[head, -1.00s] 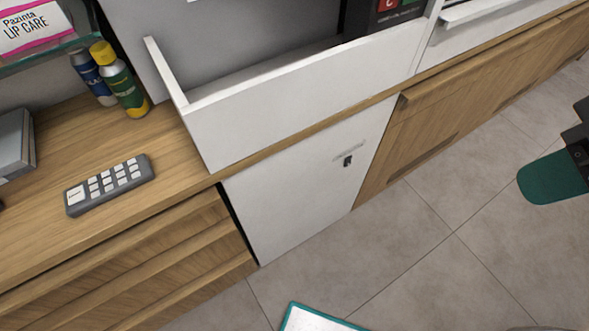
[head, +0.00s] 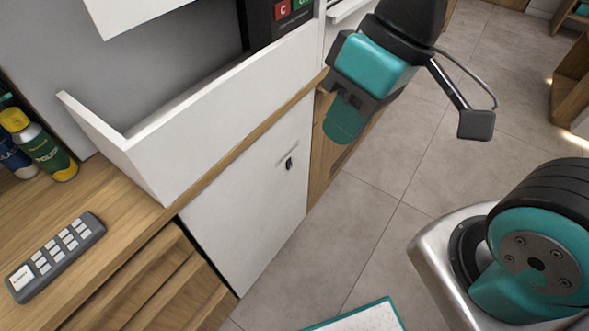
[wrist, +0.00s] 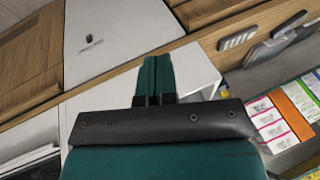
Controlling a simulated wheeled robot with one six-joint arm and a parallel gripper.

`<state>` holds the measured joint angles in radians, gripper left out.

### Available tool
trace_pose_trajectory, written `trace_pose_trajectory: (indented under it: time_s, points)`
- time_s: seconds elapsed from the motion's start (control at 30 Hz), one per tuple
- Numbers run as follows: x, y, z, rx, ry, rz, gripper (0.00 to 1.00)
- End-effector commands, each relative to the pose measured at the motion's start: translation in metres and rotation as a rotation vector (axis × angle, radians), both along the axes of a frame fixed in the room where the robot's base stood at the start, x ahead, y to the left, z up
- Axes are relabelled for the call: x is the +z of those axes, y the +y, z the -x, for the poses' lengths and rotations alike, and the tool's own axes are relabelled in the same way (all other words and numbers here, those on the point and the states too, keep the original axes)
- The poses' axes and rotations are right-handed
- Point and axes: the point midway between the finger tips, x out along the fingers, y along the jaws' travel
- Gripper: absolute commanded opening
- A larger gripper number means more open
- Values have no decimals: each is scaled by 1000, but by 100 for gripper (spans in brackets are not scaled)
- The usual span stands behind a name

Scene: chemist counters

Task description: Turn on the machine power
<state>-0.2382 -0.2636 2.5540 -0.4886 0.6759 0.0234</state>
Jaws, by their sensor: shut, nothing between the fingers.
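A small black switch (head: 289,163) sits on a white cabinet panel (head: 245,205) under the counter in the head view. A faint label line runs just above the switch. The switch also shows in the wrist view (wrist: 89,39), upper left. My gripper (head: 342,120) is in the upper middle of the head view, to the right of and above the switch in the picture, and apart from it. In the wrist view its teal fingers (wrist: 153,75) are pressed together with nothing between them.
A white tray-like ledge (head: 215,108) juts above the panel. A black device with red and green keys (head: 283,12) is above. Tiled floor (head: 375,222) in front is open.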

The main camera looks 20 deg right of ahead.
Motion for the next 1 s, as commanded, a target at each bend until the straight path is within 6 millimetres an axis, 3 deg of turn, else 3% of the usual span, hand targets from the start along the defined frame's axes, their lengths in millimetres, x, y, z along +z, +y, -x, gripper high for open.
trace_pose_trajectory:
  time_s: [0.03,0.17,0.27,0.4,0.53,0.6,0.7,1.0]
  points:
    - [-28,-1,-13,-60,19,-20,0]
    - [-104,-3,-65,-305,59,-116,0]
    - [-174,-15,-112,-553,89,-212,0]
    - [-268,-48,-164,-900,121,-339,0]
    - [-336,-81,-191,-1161,134,-428,0]
    - [-360,-95,-199,-1262,135,-462,0]
    - [-380,-108,-205,-1352,134,-492,0]
    - [-385,-113,-208,-1390,130,-506,0]
